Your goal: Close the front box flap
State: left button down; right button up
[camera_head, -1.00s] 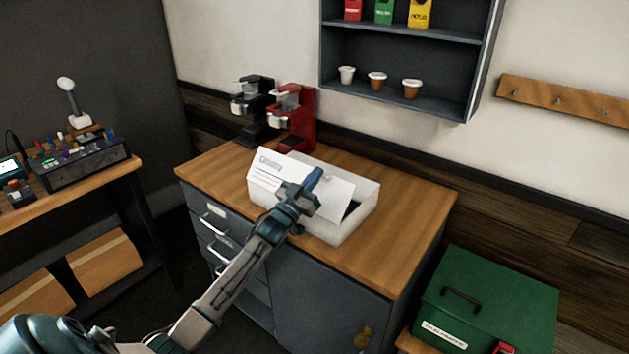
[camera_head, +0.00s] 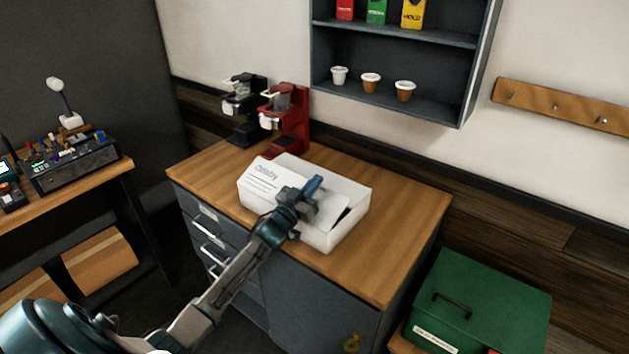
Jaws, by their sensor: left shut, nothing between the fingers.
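A white box (camera_head: 352,190) stands on the wooden top of the grey cabinet. Its front flap (camera_head: 268,183), with printed text on it, slopes inward over the front left of the box. A dark gap shows at the right side of the flap. My left gripper (camera_head: 313,186) is shut and empty. It is over the right part of the flap and hides some of it; I cannot tell whether it touches. My right gripper is not in view.
A black brewer (camera_head: 243,105) and a red brewer (camera_head: 290,122) stand behind the box. The wooden cabinet top (camera_head: 400,215) is clear to the right. A green case (camera_head: 490,300) stands low at the right. A shelf (camera_head: 440,105) hangs above.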

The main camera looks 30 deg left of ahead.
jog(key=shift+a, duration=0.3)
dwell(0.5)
